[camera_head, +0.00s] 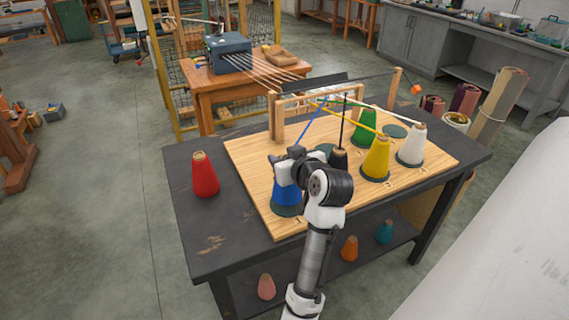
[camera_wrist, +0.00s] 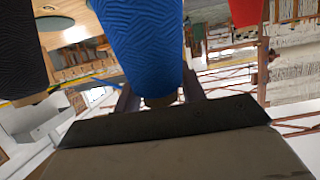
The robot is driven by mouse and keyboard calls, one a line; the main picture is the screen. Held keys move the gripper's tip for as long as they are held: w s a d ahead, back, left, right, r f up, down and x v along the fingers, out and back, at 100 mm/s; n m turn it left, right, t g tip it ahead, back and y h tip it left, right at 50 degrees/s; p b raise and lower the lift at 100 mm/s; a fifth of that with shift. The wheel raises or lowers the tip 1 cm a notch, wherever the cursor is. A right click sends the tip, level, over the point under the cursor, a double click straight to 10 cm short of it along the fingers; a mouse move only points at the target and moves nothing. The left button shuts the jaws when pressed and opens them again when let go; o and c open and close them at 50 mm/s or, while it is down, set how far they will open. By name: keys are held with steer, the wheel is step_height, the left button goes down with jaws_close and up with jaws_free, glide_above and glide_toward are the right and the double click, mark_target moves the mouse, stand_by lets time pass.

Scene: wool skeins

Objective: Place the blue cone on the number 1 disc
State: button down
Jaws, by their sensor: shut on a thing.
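The blue cone (camera_head: 287,195) is upright at the front left corner of the wooden board. A dark green disc (camera_head: 285,212) shows directly under its base, beside a small mark on the board that looks like a 1. I cannot tell whether the base touches the disc or hangs just above it. My gripper (camera_head: 287,170) is shut on the upper part of the blue cone and hides its top. In the wrist view the blue cone (camera_wrist: 148,45) lies between the fingers of my gripper (camera_wrist: 160,95).
The wooden board (camera_head: 255,160) also bears black (camera_head: 339,160), yellow (camera_head: 377,158), green (camera_head: 364,127) and white (camera_head: 411,145) cones. A red cone (camera_head: 205,177) stands on the dark table left of the board. Yarn strands run to a wooden frame (camera_head: 276,118).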

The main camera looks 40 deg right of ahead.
steer(key=shift+f, duration=1.05)
steer(key=shift+f, duration=0.25)
steer(key=c, duration=0.8)
jaws_free()
steer(key=shift+r, duration=0.1)
steer(key=shift+c, duration=0.2)
steer(key=shift+r, duration=0.2)
steer(key=b+v, duration=0.1)
steer(key=v, duration=1.1)
